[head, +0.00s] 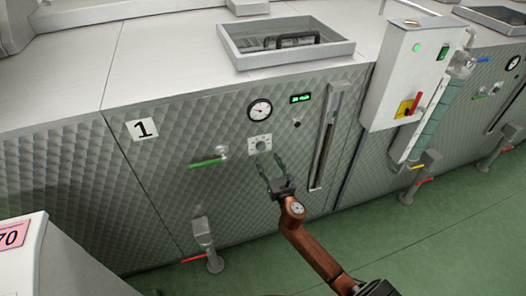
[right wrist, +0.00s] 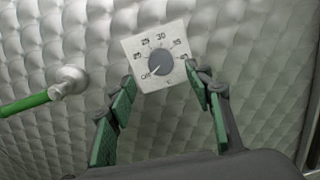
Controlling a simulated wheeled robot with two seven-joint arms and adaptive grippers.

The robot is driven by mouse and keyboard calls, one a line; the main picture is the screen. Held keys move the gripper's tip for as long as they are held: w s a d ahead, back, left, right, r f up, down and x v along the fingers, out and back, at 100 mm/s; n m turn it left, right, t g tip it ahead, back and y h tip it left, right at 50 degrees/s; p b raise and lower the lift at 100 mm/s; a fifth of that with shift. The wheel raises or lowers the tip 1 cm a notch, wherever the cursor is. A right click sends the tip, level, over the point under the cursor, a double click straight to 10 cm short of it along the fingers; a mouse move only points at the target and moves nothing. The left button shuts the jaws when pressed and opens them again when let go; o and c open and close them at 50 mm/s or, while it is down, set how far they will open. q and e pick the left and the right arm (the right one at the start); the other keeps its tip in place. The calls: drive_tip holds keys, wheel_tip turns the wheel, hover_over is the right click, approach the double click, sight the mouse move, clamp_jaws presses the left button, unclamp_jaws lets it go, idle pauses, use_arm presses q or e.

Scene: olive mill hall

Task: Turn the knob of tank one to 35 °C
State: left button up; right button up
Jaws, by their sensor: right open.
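Tank one (head: 170,180) is a quilted steel tank with a label "1" (head: 143,129) on its front. The knob (head: 261,145) sits on a small white dial plate on this front, right of the label. In the right wrist view the knob (right wrist: 160,62) is dark grey and round. Its white mark points lower left, at "Off"; the numbers, including 30, run around it. My right gripper (head: 271,162) is open just in front of and below the knob. In the right wrist view its green-padded fingers (right wrist: 160,84) stand apart either side of the plate's lower part. My left gripper is out of view.
A green-handled valve (head: 207,163) sticks out left of the knob. A round gauge (head: 260,110) and a green-lit display (head: 301,98) are above. A tall sight-glass channel (head: 326,135) and a control box (head: 400,75) are to the right. The green floor (head: 400,240) is clear.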

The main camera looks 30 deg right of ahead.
sight(262, 148)
drive_tip(key=x, duration=0.5)
drive_tip(key=shift+w+f+b, duration=0.15)
drive_tip(key=shift+f+b, duration=0.05)
drive_tip(key=shift+b, duration=0.1)
drive_tip(key=shift+w+d, duration=0.2)
drive_tip(key=shift+w, duration=0.45)
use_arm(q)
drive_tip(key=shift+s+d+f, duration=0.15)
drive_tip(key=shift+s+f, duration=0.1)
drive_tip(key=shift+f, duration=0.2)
use_arm(e)
drive_tip(key=shift+c, duration=0.4)
drive_tip(key=c, duration=1)
drive_tip(key=shift+a, duration=0.15)
drive_tip(key=shift+c, duration=0.4)
